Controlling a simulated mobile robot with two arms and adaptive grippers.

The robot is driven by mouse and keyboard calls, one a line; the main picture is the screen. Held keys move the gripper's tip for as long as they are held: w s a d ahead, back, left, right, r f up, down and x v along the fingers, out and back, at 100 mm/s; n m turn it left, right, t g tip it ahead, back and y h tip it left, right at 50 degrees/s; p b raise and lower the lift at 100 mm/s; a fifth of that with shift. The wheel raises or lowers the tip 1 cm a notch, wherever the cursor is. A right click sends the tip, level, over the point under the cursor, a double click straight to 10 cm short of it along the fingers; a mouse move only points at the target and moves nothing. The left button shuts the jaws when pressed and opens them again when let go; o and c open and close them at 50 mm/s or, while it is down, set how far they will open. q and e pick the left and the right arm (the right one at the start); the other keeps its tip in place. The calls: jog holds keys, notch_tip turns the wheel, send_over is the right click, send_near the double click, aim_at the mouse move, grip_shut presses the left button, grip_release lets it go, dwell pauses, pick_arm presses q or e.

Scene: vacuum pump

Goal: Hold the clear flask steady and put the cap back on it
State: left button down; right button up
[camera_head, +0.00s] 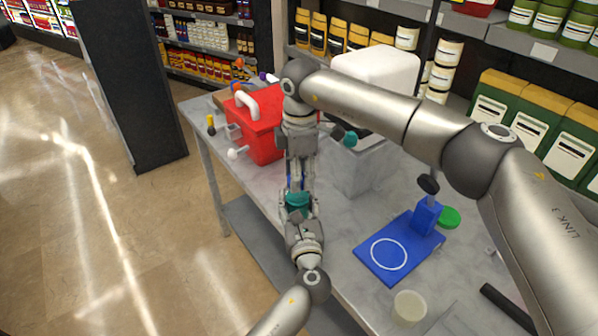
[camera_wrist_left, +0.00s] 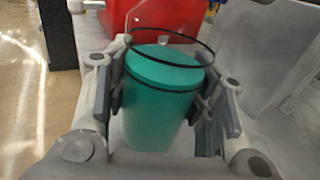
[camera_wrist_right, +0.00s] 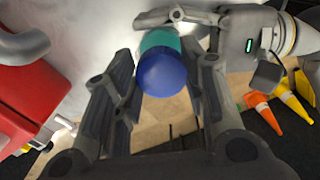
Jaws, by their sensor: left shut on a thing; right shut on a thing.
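The clear flask, with teal contents and dark rings, shows in the left wrist view (camera_wrist_left: 163,98) and head view (camera_head: 297,200). My left gripper (camera_head: 300,214) is shut around its sides and holds it roughly upright near the table's edge. The blue cap (camera_wrist_right: 162,75) is between the fingers of my right gripper (camera_wrist_right: 163,85), which is shut on it. In the right wrist view the cap overlaps the teal flask (camera_wrist_right: 158,42) beyond it. My right gripper points down just above the flask in the head view. Whether cap and flask touch is unclear.
A red box (camera_head: 257,122) with pipes stands on the table (camera_head: 350,212) behind the grippers. A grey block with a white container (camera_head: 378,72) stands to their right. A blue stand (camera_head: 387,250), green disc (camera_head: 449,217) and pale cup (camera_head: 409,307) are farther right.

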jog(key=m, duration=0.7)
jog(key=shift+s+m, duration=0.1)
jog(key=shift+m, duration=0.2)
jog(key=o, duration=0.6)
jog(key=shift+o, duration=0.2)
jog(key=shift+r, duration=2.3)
jog(key=shift+c, duration=0.3)
